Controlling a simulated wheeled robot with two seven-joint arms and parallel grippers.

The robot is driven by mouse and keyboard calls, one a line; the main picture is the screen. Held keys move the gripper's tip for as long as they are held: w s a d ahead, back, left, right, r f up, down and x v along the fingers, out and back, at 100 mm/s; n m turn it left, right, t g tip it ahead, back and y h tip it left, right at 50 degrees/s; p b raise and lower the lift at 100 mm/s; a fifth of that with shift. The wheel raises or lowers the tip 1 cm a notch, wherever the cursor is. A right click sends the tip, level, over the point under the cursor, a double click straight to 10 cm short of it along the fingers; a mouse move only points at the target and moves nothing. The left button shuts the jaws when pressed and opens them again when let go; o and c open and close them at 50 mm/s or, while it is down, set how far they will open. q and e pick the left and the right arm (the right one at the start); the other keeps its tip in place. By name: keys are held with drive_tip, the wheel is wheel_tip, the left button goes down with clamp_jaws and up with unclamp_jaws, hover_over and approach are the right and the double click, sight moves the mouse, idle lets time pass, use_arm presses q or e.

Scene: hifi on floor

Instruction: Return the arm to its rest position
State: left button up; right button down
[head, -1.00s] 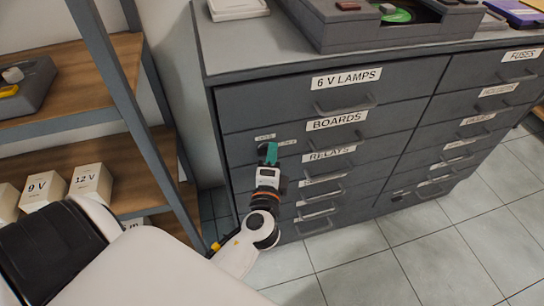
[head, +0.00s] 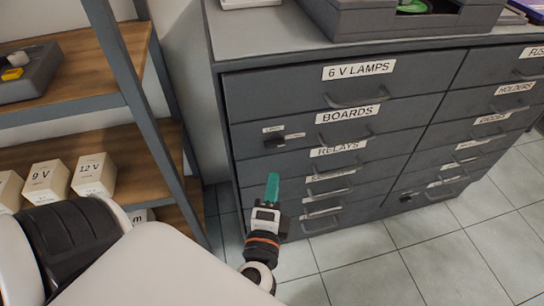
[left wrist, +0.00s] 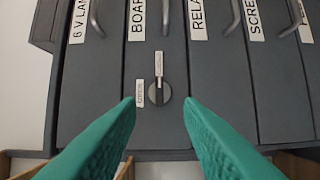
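My left gripper (head: 272,188) is low in front of the grey drawer cabinet (head: 285,97), its teal fingers pointing at the front. In the left wrist view the two teal fingers are apart with nothing between them, so the left gripper (left wrist: 159,102) is open. A dark round knob (head: 276,142) sits at the left end of the BOARDS drawer, above the gripper in the head view. In the left wrist view the knob (left wrist: 158,94) shows beyond the fingertips, its pointer along a small label. My right gripper is not in view.
A shelf rack (head: 128,75) stands left of the cabinet, close to my left arm. It holds a grey tray (head: 32,84) and white boxes marked 9 V (head: 45,183) and 12 V (head: 93,174). Tiled floor (head: 440,255) is clear at the right. All visible drawers look shut.

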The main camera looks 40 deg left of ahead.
use_arm(q)
drive_tip(key=shift+s+d, duration=0.15)
drive_tip(key=shift+s, duration=0.1)
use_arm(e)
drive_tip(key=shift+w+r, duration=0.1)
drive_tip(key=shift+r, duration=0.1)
